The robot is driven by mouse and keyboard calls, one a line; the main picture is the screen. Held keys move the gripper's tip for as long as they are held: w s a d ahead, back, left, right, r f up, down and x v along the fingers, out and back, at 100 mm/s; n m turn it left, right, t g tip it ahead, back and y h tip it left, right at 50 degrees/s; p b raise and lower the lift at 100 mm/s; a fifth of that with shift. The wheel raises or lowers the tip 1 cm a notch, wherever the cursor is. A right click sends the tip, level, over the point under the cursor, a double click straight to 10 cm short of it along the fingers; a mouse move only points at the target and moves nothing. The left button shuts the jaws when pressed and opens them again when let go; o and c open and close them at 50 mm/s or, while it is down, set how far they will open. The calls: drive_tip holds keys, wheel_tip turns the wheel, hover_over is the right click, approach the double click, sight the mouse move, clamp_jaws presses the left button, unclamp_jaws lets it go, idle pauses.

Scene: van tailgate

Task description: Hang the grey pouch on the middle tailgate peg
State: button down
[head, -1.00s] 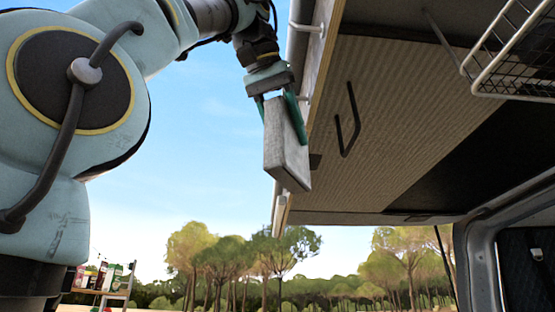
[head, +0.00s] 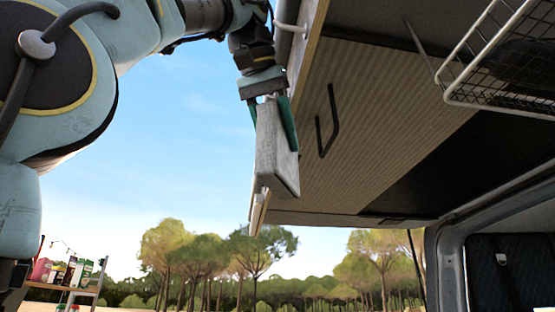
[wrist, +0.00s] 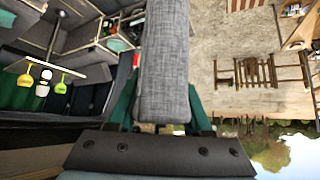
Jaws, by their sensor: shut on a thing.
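My gripper (head: 268,108) is shut on the grey pouch (head: 276,155), holding it by its upper end. The pouch is a flat grey fabric block, hanging nearly upright beside the outer edge of the raised tailgate (head: 385,125) in the head view. In the wrist view the pouch (wrist: 163,65) stretches away between the green fingers of my gripper (wrist: 160,110). A white peg-like bracket (head: 290,27) shows at the tailgate's edge above the gripper. I cannot tell which peg is the middle one; part of the tailgate edge is hidden behind the pouch and gripper.
A black handle (head: 326,122) sticks out from the tailgate panel right of the pouch. A white wire basket (head: 500,75) hangs at upper right. A shelf with goods (head: 65,275) stands far off at lower left. Open air lies left of the pouch.

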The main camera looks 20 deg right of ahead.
drive_tip(key=shift+c, duration=1.2)
unclamp_jaws()
